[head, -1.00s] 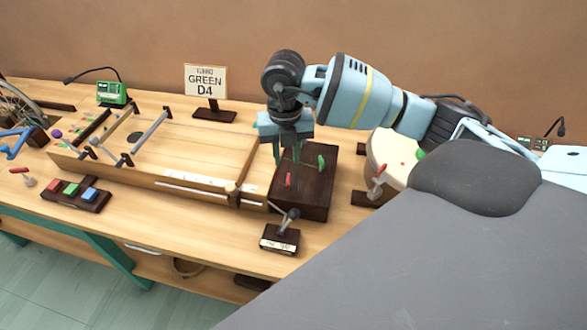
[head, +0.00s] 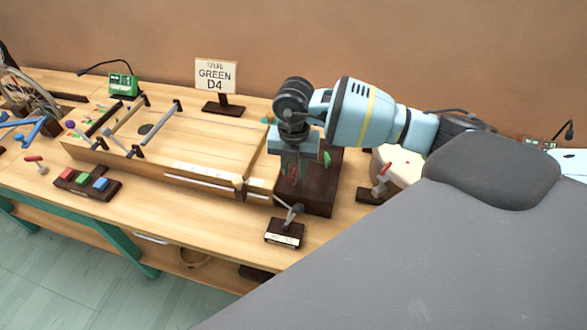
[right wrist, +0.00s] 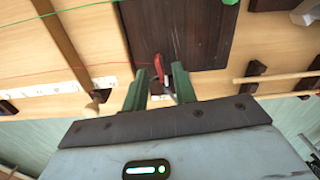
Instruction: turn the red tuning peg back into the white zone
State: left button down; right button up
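The red tuning peg (right wrist: 158,64) stands on the dark brown block (right wrist: 205,35) at the right end of the wooden string board (head: 190,150). A red line runs to it from the left in the right wrist view. My right gripper (right wrist: 160,70) points down with its two green fingers apart, one on each side of the peg; a gap shows beside it. In the head view the fingers (head: 300,168) largely cover the red peg. A green peg (head: 327,158) sits just right of them. I cannot make out the white zone clearly. My left gripper is out of view.
A small lever on a dark base (head: 285,232) stands in front of the block. A drum (head: 403,165) and a red-handled lever (head: 381,180) are to the right. A GREEN D4 sign (head: 215,76) and green tuner box (head: 124,84) stand behind. Coloured buttons (head: 84,180) are at left.

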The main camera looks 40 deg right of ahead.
jog(key=shift+f, duration=0.65)
grip_shut()
jog(key=shift+r+n, duration=0.1)
jog(key=shift+n, duration=2.3)
grip_release()
